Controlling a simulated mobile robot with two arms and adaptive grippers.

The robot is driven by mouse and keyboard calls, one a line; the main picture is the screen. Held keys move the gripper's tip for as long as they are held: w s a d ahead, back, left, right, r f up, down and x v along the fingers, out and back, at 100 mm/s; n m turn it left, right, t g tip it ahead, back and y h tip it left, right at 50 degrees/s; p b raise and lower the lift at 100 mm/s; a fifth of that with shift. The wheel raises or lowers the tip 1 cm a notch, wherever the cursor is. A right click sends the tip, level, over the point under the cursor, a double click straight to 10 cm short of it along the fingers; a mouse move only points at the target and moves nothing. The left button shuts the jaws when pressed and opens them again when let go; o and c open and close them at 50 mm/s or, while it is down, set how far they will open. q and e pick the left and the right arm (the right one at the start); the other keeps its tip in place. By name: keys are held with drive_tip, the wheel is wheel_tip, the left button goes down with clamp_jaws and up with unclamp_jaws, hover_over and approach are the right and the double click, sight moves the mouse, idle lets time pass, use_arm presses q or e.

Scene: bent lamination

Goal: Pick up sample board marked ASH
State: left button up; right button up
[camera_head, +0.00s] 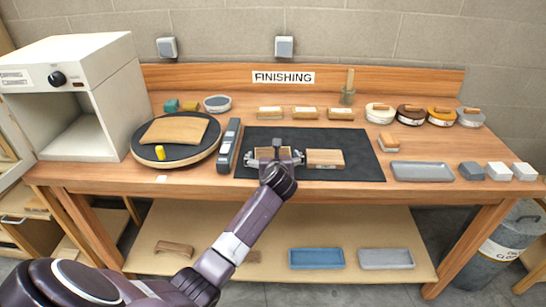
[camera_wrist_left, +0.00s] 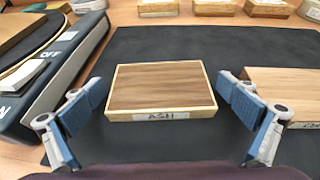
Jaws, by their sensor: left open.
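The sample board marked ASH (camera_wrist_left: 160,88) lies flat on the black mat (camera_wrist_left: 222,50), its label on the edge facing me in the left wrist view. In the head view the ASH board (camera_head: 266,153) is partly hidden by my left gripper (camera_head: 275,158). My left gripper also shows in the left wrist view (camera_wrist_left: 160,110). It is open, with one finger on either side of the board and a visible gap to each side. My right gripper is not in view.
Another wooden board (camera_head: 325,158) lies close on the right, near my right-hand finger. A grey device marked OFF (camera_wrist_left: 62,75) and a round turntable (camera_head: 140,148) stand on the left. A grey tray (camera_head: 422,171) sits farther right. The mat behind the board is clear.

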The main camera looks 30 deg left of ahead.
use_arm(q)
drive_tip(key=c, duration=1.1)
drive_tip(key=shift+r, duration=0.1)
drive_tip(key=shift+c, duration=0.2)
